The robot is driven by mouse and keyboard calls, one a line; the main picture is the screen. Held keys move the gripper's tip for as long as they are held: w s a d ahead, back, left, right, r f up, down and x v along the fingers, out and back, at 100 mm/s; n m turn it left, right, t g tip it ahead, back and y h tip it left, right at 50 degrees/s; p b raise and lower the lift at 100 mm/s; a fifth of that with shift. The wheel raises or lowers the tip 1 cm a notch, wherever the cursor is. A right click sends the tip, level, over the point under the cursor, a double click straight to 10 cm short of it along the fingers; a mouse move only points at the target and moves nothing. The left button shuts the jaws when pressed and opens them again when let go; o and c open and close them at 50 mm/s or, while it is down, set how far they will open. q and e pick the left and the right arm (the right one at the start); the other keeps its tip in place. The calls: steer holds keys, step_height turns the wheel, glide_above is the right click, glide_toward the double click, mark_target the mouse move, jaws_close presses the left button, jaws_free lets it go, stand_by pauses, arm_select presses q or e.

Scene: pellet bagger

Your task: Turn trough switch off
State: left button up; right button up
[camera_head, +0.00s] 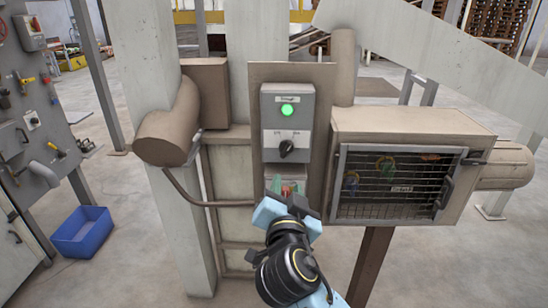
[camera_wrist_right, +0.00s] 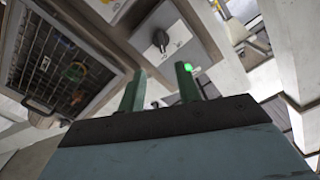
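The trough switch box (camera_head: 287,125) is a grey box on a tan panel, with a small label at its top. Its round lamp (camera_head: 287,110) glows green. The black rotary knob (camera_head: 287,148) sits below the lamp; its exact setting is hard to read. In the right wrist view the knob (camera_wrist_right: 160,39) lies beyond the fingertips and the lit lamp (camera_wrist_right: 187,69) shows beside one finger. My right gripper (camera_head: 287,188) is below the box, apart from the knob. In the wrist view its green fingers (camera_wrist_right: 157,82) are spread and empty. My left gripper is not in view.
A grilled box (camera_head: 397,185) stands out to the right of the panel. A tan cylinder (camera_head: 170,125) and post stand to the left. A red part (camera_head: 288,189) shows behind my right gripper. A blue bin (camera_head: 82,232) is on the floor at left.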

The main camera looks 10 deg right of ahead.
mark_target(286, 152)
steer(key=p+x, duration=0.2)
steer(key=x, duration=1)
steer(key=shift+w+r+p, duration=0.1)
steer(key=shift+w+p, duration=0.05)
steer(key=shift+p, duration=0.2)
steer(key=shift+w+d, duration=0.15)
steer(key=shift+w, duration=0.4)
steer(key=shift+c, duration=0.2)
jaws_close()
